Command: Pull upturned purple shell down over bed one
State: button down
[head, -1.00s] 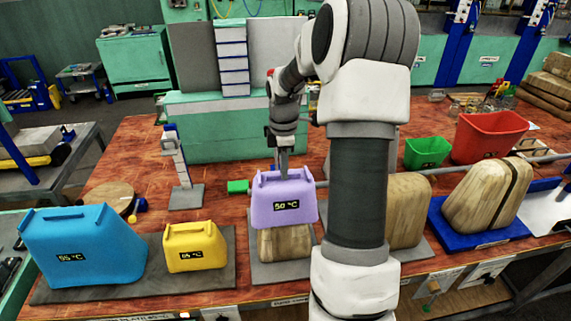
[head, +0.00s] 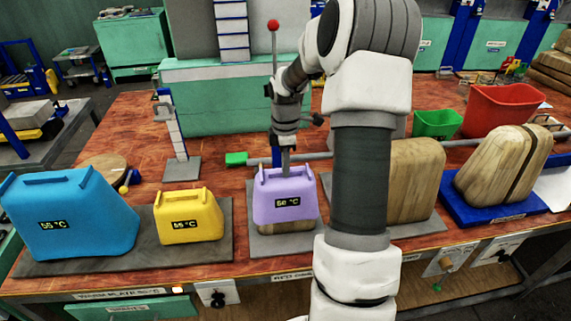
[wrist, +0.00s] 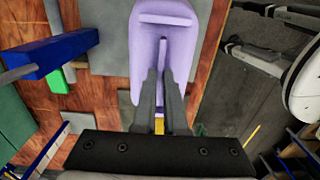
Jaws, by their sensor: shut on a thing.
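The purple shell (head: 285,196), with a 50-something °C display on its front, sits low over a wooden block (head: 287,227) on a grey plate. Only a thin strip of the block shows beneath the shell's lower edge. My gripper (head: 286,172) comes down from above and is shut on the shell's top handle. In the wrist view, the purple shell (wrist: 163,60) lies between and beyond my fingers (wrist: 160,105), which close on its ridge.
A blue shell (head: 68,212) and a yellow shell (head: 188,217) stand on a plate to the left. A bare wooden block (head: 416,180) stands right, partly behind my arm. A grey bar with a green end (head: 236,159) runs behind the shell.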

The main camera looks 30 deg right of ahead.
jog(key=shift+f, duration=0.85)
jog(key=shift+f+b, duration=0.55)
jog(key=shift+f, duration=0.05)
jog(key=c, duration=0.9)
grip_release()
notch_tip(320, 180, up, 17)
jog(key=shift+r+p, duration=0.2)
jog(key=shift+p, duration=0.15)
